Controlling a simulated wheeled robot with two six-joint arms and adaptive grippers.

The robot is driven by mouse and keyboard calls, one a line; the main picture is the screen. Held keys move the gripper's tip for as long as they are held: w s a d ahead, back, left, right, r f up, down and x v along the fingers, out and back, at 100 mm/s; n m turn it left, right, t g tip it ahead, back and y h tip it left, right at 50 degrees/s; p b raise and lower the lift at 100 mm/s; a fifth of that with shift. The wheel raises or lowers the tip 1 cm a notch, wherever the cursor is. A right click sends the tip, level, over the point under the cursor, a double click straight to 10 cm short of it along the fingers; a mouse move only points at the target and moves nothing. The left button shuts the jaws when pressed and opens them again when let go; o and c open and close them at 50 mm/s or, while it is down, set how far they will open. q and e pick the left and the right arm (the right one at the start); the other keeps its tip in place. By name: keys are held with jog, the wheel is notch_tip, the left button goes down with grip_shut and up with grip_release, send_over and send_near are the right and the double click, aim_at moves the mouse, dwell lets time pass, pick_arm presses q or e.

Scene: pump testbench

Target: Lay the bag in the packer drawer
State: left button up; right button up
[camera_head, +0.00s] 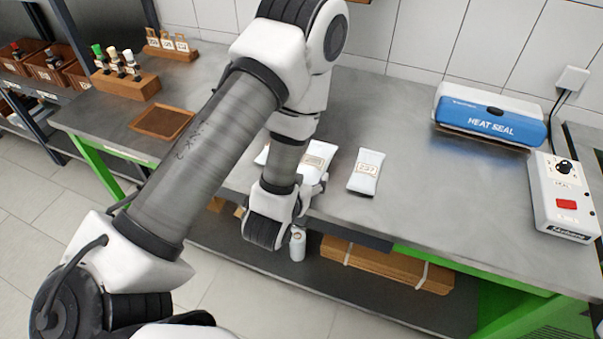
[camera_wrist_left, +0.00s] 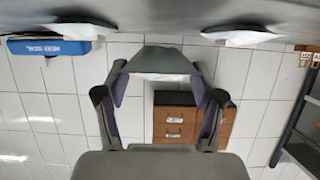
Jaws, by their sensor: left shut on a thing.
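My left gripper (camera_head: 311,184) is at the front edge of the bench, partly hidden by my own arm. It is shut on a white bag (camera_head: 319,153) with a printed label. In the left wrist view the held bag (camera_wrist_left: 155,60) shows as a grey, shaded shape between the fingers. A second white bag (camera_head: 366,171) lies on the bench to the right. A third bag (camera_head: 262,155) is mostly hidden behind my arm. I cannot make out an open packer drawer. My right gripper is out of view.
A blue and white heat sealer (camera_head: 490,117) and a control box (camera_head: 565,195) stand at the right. A brown tray (camera_head: 162,121) and a vial rack (camera_head: 125,83) are at the left. A brown drawer unit (camera_wrist_left: 175,118) shows against the wall.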

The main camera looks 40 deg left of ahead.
pick_arm(q)
jog(key=shift+w+a+b, duration=0.7)
jog(key=shift+w+a, duration=0.2)
jog(key=w+a+p, duration=0.1)
jog(key=w+a, duration=0.1)
jog(key=w, duration=0.1)
jog(key=shift+a+f+p, duration=0.1)
jog(key=shift+a+p, duration=0.3)
jog(key=f, duration=0.3)
jog(key=shift+w+a+f+p, duration=0.1)
jog(key=shift+a+f+p, duration=0.1)
jog(key=shift+f+p, duration=0.1)
jog(key=shift+w+f, duration=0.1)
jog(key=shift+f, duration=0.15)
jog(key=o, duration=1)
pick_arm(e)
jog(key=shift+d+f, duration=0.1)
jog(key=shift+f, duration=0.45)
pick_arm(q)
jog(key=shift+o, duration=0.2)
